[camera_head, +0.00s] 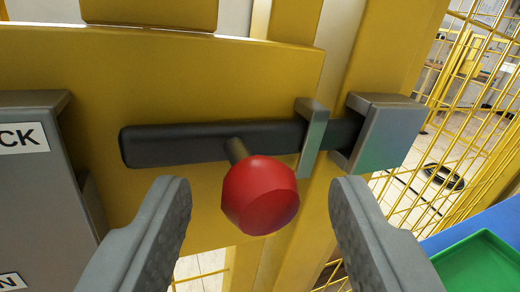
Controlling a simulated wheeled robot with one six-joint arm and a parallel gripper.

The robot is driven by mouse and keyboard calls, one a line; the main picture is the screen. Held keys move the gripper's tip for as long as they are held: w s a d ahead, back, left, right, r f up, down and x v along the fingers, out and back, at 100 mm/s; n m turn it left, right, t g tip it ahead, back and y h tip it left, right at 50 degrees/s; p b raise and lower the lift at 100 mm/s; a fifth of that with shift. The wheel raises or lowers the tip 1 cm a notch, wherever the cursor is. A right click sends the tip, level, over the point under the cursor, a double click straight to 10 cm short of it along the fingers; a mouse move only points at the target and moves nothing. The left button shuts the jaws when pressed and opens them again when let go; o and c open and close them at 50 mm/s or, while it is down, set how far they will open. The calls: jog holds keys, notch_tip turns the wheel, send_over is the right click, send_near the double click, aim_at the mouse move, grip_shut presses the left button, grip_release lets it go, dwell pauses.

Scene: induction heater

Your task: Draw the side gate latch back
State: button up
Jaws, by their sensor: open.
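The latch is a dark sliding bar (180,144) lying nearly level on the yellow gate plate (240,75). A red knob (260,196) on a short stem sticks out from the bar toward me. The bar passes through a grey guide bracket (312,138), and its right end reaches into a grey keeper block (387,132) on the yellow post. My gripper (262,205) is open, with one grey finger to the left of the knob and one to the right. The knob appears between the fingers with a gap on each side; its depth relative to the fingertips is hard to tell.
A grey box (40,190) with partly cut-off lettering is at the left, close to my left finger. Yellow mesh fencing (460,90) stands at the right. A green tray (485,265) on a blue surface (490,222) is at lower right.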

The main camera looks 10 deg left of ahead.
aim_at(119, 154)
jog(key=shift+w+a, duration=0.15)
jog(key=shift+w, duration=0.35)
grip_shut()
jog(key=s+a, duration=0.2)
jog(key=a, duration=0.1)
jog(key=s+a, duration=0.1)
jog(key=a, duration=0.1)
jog(key=shift+s, duration=0.35)
grip_release()
jog(key=shift+a, duration=0.15)
